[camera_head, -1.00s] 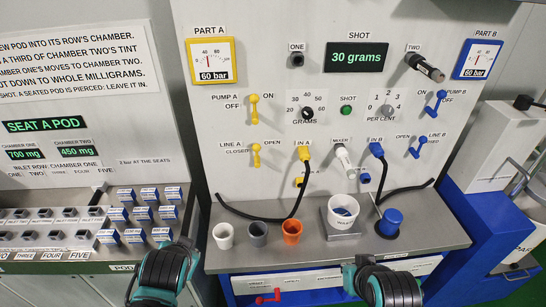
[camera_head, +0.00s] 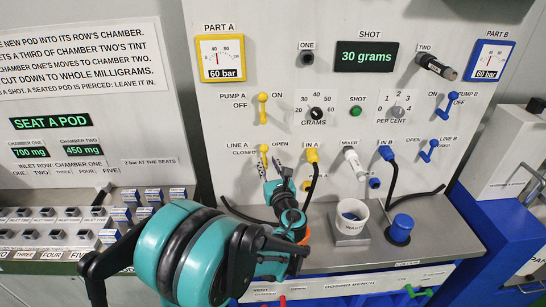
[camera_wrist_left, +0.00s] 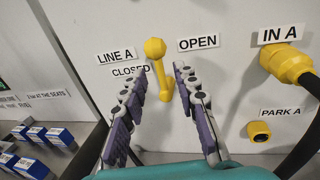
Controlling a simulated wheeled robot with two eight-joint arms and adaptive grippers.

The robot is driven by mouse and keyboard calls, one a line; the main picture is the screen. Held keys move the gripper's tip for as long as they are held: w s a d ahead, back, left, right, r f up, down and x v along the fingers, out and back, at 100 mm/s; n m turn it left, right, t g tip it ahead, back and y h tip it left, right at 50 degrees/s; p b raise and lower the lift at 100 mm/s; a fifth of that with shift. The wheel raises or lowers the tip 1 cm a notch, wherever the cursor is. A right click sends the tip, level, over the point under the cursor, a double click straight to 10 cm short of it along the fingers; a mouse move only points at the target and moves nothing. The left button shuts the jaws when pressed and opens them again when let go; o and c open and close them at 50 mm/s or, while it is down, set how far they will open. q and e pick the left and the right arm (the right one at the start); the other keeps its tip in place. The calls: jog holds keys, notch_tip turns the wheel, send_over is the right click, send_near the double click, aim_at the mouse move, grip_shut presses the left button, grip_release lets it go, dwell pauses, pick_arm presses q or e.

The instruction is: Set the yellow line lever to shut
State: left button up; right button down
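The yellow Line A lever (camera_head: 264,150) is on the upright panel, between the CLOSED label on its left and the OPEN label on its right. My left gripper (camera_head: 277,180) is in front of the panel at the lever. In the left wrist view its two fingers (camera_wrist_left: 160,76) are spread, one on each side of the lever's stem, with the knob above the fingertips. Gaps show beside the stem; I cannot tell whether either finger touches it. My right gripper is not in view.
The yellow In A connector (camera_wrist_left: 290,62) and Park A port (camera_wrist_left: 259,131) are to the right of the fingers. The yellow Pump A lever (camera_head: 262,108) is above. My left arm hides much of the bench; a white cup (camera_head: 352,211) stands farther right.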

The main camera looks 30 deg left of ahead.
aim_at(265, 155)
pick_arm(q)
jog(key=b+x, duration=0.1)
jog(key=x, duration=0.4)
jog(key=shift+w+a, duration=0.2)
jog(key=shift+a, duration=0.1)
grip_shut()
